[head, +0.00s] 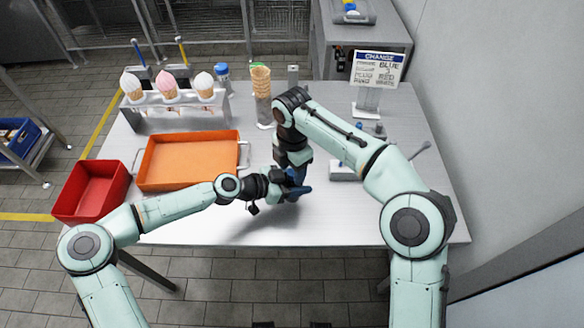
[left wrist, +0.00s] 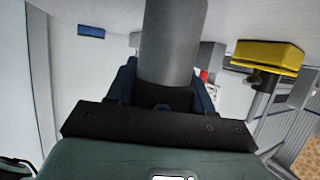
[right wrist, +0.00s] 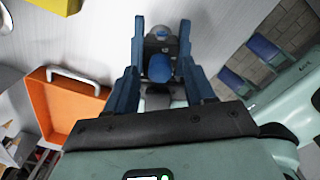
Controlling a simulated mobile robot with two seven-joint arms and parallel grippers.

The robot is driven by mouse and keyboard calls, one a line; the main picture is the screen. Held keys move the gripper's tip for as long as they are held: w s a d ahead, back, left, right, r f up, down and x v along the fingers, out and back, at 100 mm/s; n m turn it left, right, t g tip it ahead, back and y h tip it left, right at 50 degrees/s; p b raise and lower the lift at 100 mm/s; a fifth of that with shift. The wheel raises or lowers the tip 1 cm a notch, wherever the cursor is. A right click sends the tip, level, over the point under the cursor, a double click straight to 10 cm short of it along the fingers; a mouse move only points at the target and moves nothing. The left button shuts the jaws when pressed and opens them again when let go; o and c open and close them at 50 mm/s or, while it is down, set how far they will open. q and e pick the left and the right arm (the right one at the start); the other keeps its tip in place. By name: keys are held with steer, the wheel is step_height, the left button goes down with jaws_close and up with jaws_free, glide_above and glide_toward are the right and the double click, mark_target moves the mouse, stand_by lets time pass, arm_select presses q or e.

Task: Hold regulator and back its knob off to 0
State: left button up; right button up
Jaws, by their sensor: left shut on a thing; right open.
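My left gripper (left wrist: 168,88) is shut on a thick grey cylinder, which I take for the regulator (left wrist: 172,40); its far end runs out of the left wrist view. In the head view my left gripper (head: 290,186) is low over the front middle of the table, and the grippers mostly hide the regulator. My right gripper (right wrist: 162,30) comes down from above and is open. Its blue fingers stand on either side of the blue knob (right wrist: 160,68), with gaps visible. A grey rounded part lies beyond the knob. The knob's setting cannot be read.
An orange tray (head: 190,160) and a red bin (head: 90,190) stand on the left. A cone rack (head: 175,118), stacked cones (head: 261,85) and a sign (head: 377,68) stand behind. A small grey block (head: 343,171) sits right of the grippers. The front right of the table is clear.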

mark_target(292, 173)
steer(key=shift+f, duration=0.25)
jaws_close()
steer(key=shift+m, duration=2.3)
jaws_free()
step_height(292, 173, up, 12)
